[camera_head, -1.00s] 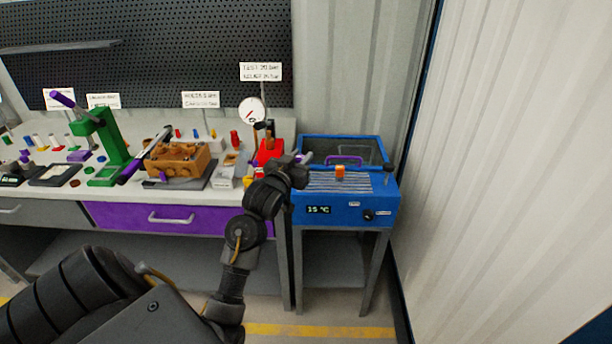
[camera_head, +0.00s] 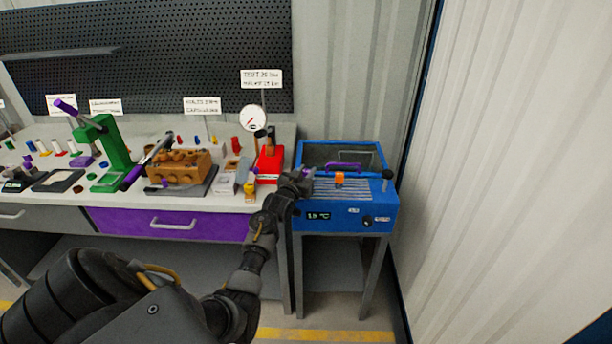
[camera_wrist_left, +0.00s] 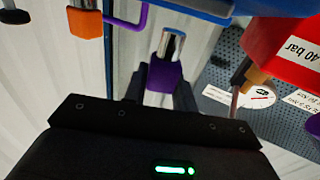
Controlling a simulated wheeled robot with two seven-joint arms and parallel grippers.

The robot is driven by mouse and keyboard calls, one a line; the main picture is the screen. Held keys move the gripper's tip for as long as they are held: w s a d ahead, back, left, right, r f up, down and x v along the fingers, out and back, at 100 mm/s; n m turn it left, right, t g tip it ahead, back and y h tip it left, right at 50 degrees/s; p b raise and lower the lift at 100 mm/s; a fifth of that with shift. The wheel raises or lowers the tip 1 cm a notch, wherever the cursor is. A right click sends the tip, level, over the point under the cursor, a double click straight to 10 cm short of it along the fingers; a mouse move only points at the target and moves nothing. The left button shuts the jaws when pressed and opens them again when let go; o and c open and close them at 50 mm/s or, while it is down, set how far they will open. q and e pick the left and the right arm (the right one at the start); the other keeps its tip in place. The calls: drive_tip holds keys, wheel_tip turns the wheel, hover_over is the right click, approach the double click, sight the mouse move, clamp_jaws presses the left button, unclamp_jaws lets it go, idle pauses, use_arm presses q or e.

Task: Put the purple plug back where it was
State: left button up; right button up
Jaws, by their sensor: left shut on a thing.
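The purple plug shows in the left wrist view as a purple block (camera_wrist_left: 164,77) with a shiny metal cylinder on its end. My left gripper (camera_wrist_left: 165,90) is shut on the purple block, and the metal end sticks out past the fingers. In the head view my left gripper (camera_head: 307,180) is at the left edge of the blue bench unit, just right of the red hand pump (camera_head: 270,166). The plug is too small and covered to make out there. My right gripper is in neither view.
The blue unit (camera_head: 342,211) carries an orange block (camera_head: 340,179) and a purple handle (camera_head: 343,166). A pressure gauge (camera_head: 253,118) stands behind the red pump. Left of it are a brown drilled block (camera_head: 178,166) and a green press (camera_head: 115,145). A pale corrugated wall (camera_head: 500,150) closes off the right.

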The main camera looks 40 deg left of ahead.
use_arm(q)
drive_tip(key=shift+f, duration=0.7)
drive_tip(key=shift+f, duration=0.1)
drive_tip(key=shift+f, duration=0.15)
drive_tip(key=o, duration=1)
